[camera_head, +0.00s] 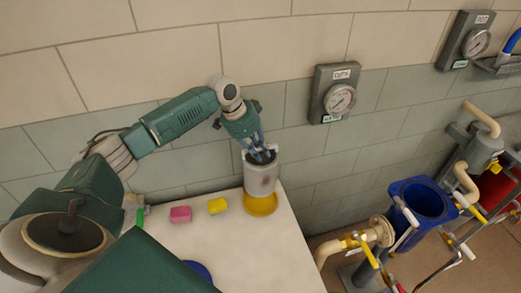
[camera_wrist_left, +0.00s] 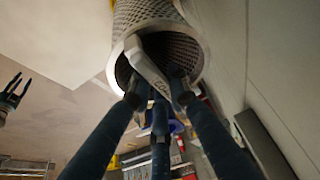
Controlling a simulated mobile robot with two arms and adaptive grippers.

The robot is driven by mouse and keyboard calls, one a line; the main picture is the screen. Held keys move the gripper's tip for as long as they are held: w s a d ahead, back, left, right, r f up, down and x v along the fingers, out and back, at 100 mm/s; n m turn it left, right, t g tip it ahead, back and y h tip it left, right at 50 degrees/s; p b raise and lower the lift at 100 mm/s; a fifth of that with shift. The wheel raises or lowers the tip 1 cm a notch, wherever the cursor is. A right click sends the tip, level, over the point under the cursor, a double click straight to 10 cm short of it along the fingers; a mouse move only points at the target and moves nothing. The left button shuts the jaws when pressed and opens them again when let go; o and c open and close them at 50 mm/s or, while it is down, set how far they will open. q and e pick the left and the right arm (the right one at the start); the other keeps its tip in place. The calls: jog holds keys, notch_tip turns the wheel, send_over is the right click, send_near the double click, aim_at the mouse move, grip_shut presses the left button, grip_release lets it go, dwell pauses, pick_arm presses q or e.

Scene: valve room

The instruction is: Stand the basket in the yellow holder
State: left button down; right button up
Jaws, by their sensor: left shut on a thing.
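The basket (camera_head: 262,178) is a pale grey mesh cylinder, upright at the back right corner of the white table. The yellow holder (camera_head: 261,206) is round and lies directly below it; I cannot tell whether the basket's bottom sits in it or hangs just above. My left gripper (camera_head: 262,154) reaches down to the basket's top. In the left wrist view my left gripper (camera_wrist_left: 160,95) is shut on the basket's pale handle bar, across the mouth of the basket (camera_wrist_left: 165,20). My right gripper (camera_wrist_left: 12,92) seems to show small at the left edge there, fingers apart.
A pink block (camera_head: 180,214) and a yellow block (camera_head: 218,206) lie on the table (camera_head: 245,255), left of the holder. A blue round thing (camera_head: 198,270) is at its front. A gauge (camera_head: 340,97) hangs on the wall. Pipes and a blue bin (camera_head: 424,200) stand right.

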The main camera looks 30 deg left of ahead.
dwell(0.7)
pick_arm(q)
jog(key=shift+f, duration=0.55)
jog(key=shift+w+f+b, duration=0.1)
jog(key=shift+f+b, duration=0.75)
jog(key=shift+f, duration=0.95)
jog(key=shift+f+b, duration=0.55)
jog(key=shift+f, duration=0.55)
jog(key=shift+f+b, duration=0.45)
jog(key=shift+f, duration=0.95)
dwell(0.6)
